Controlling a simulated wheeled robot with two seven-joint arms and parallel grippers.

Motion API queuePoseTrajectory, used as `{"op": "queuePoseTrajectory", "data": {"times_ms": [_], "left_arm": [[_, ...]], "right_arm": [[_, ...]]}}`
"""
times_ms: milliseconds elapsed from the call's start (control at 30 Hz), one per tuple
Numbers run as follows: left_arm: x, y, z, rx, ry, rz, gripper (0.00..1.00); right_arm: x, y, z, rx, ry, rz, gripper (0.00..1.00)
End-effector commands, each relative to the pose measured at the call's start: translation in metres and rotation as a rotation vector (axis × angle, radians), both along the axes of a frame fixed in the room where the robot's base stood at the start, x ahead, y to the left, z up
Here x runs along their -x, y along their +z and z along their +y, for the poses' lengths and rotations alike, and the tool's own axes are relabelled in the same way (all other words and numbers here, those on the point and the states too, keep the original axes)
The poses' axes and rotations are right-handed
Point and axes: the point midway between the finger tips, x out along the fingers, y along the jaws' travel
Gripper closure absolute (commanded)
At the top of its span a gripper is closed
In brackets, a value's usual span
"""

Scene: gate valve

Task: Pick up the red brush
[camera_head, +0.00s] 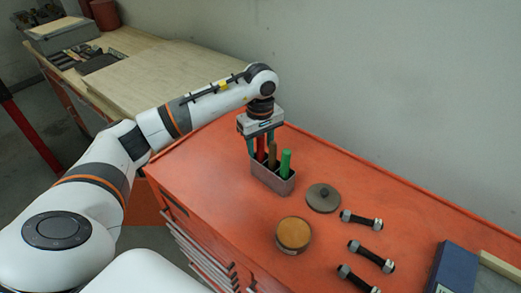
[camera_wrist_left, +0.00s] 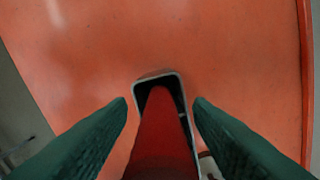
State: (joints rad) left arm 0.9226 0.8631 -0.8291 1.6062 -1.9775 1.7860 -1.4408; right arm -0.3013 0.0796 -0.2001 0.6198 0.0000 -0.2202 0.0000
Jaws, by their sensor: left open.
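The red brush (camera_head: 261,150) stands upright in a grey metal holder (camera_head: 272,183) on the orange cabinet top. My left gripper (camera_head: 260,146) points down over the holder, with its fingers on either side of the red handle. In the left wrist view, the red handle (camera_wrist_left: 163,140) rises between the two open green fingers (camera_wrist_left: 161,103), with a gap on each side. The brush's lower end is hidden inside the holder (camera_wrist_left: 158,77). My right gripper is not in view.
A brown handle (camera_head: 272,153) and a green handle (camera_head: 286,163) stand close beside the red one. A grey round lid (camera_head: 323,197), a round tan-topped container (camera_head: 293,235), several bolts (camera_head: 362,220) and a blue box (camera_head: 454,268) lie to the right. A wall runs behind.

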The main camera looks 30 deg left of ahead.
Motion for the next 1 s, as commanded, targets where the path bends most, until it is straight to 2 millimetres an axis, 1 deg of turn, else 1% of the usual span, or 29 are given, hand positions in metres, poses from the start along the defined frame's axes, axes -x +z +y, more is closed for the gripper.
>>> {"op": "queuePoseTrajectory", "data": {"times_ms": [67,300,333,367,567,667,767,1000], "left_arm": [[0.0,0.0,0.0,0.0,0.0,0.0,0.53],[0.0,0.0,0.0,0.001,0.0,0.0,0.93],[0.0,0.0,0.0,0.001,0.0,0.0,0.98],[0.0,0.0,0.0,0.001,0.0,0.0,1.0],[0.0,0.0,0.0,0.001,0.0,0.0,1.0],[-0.001,0.005,0.0,0.0,0.0,-0.001,1.0],[-0.001,0.017,0.0,0.001,0.0,-0.005,1.0],[-0.001,0.066,0.0,0.001,0.0,-0.006,1.0]], "right_arm": [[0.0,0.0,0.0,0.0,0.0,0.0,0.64],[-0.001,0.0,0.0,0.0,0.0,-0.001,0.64],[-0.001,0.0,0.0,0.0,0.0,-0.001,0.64],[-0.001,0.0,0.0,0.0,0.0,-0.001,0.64],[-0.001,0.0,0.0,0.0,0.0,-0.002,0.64],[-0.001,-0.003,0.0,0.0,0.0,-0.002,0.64],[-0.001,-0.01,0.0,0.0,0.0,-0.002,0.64],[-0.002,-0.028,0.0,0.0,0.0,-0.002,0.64]]}}
